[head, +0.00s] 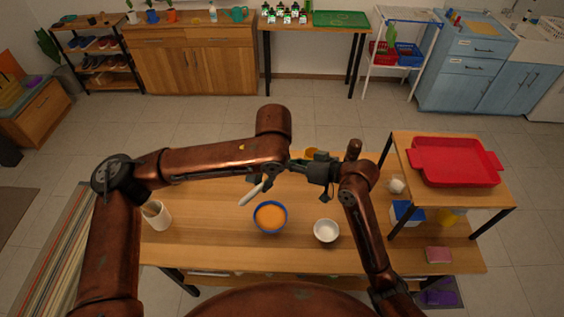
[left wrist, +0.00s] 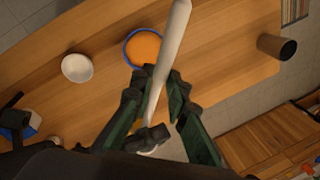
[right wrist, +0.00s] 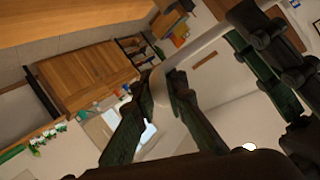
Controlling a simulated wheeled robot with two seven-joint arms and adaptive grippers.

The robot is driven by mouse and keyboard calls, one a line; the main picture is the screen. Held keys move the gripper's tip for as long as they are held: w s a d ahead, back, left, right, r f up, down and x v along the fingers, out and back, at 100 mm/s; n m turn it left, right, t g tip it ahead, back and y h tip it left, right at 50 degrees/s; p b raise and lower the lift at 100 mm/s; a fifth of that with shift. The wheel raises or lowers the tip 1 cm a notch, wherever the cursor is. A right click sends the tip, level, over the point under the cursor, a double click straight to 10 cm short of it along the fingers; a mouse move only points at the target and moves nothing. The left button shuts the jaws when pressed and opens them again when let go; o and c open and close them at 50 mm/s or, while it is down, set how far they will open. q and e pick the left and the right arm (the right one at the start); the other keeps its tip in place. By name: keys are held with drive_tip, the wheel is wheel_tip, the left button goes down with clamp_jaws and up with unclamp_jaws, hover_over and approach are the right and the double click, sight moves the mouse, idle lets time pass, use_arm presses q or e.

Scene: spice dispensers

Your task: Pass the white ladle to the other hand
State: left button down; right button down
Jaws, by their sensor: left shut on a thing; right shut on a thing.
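The white ladle (head: 251,194) is held in the air above the table, between my two grippers. In the left wrist view its long pale handle (left wrist: 174,45) runs between the fingers of my left gripper (left wrist: 158,88), which is shut on it. My left gripper (head: 268,180) shows in the head view beside my right gripper (head: 300,165). In the right wrist view a curved white part of the ladle (right wrist: 190,55) lies between the fingertips of my right gripper (right wrist: 165,82), which is shut on it. The dark fingers of my left gripper also show there at upper right, close by.
Below the grippers on the wooden table (head: 210,250) stand a blue bowl of orange contents (head: 270,217) and a white bowl (head: 326,231). A utensil cup (head: 158,216) stands at the left. A raised shelf with a red tray (head: 455,165) stands at the right.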

use_arm(q)
drive_tip(key=c, duration=1.8)
unclamp_jaws()
drive_tip(key=shift+r, duration=0.1)
